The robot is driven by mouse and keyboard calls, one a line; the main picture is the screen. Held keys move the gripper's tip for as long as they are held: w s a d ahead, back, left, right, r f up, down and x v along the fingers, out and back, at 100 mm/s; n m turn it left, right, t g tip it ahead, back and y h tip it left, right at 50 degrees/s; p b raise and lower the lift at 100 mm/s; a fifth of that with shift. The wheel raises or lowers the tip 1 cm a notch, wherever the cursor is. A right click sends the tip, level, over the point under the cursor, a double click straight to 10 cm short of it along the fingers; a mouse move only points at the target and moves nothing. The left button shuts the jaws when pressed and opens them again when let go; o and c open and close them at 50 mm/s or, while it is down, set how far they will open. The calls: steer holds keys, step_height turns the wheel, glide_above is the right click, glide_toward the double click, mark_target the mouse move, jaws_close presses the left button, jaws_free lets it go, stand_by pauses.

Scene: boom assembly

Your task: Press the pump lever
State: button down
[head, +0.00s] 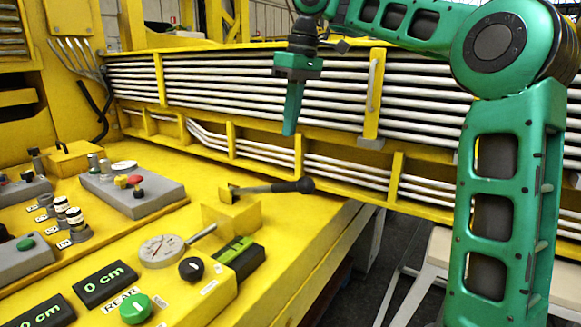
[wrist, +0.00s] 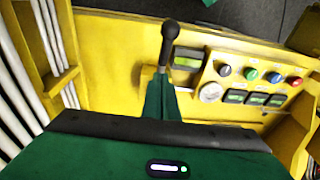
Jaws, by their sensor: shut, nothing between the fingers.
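The pump lever (head: 270,187) is a dark rod with a black knob at its right end. It lies nearly level over the yellow bench, its left end at a small yellow bracket (head: 231,217). My green gripper (head: 289,132) is shut and empty, pointing down above the lever near its knob end, with a visible gap in the head view. In the wrist view the lever's black knob (wrist: 170,31) and upper rod show just past my shut fingertips (wrist: 160,78). The fingers hide the lower part of the lever there.
A dial gauge (head: 161,251), a black knob (head: 191,268) and a green button (head: 135,308) sit in front of the lever. A grey button box (head: 134,192) stands to the left. Pale pipes (head: 220,82) in a yellow frame run behind my gripper.

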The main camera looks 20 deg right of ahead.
steer(key=shift+s+a+f, duration=0.1)
steer(key=shift+s+f, duration=0.1)
steer(key=shift+f, duration=1.45)
steer(key=shift+s+a+f, duration=0.1)
steer(key=shift+s+f, duration=0.15)
steer(key=shift+f, duration=1.45)
steer(key=shift+s+a+f, duration=0.1)
steer(key=shift+s+f, duration=0.1)
steer(key=shift+f, duration=1.45)
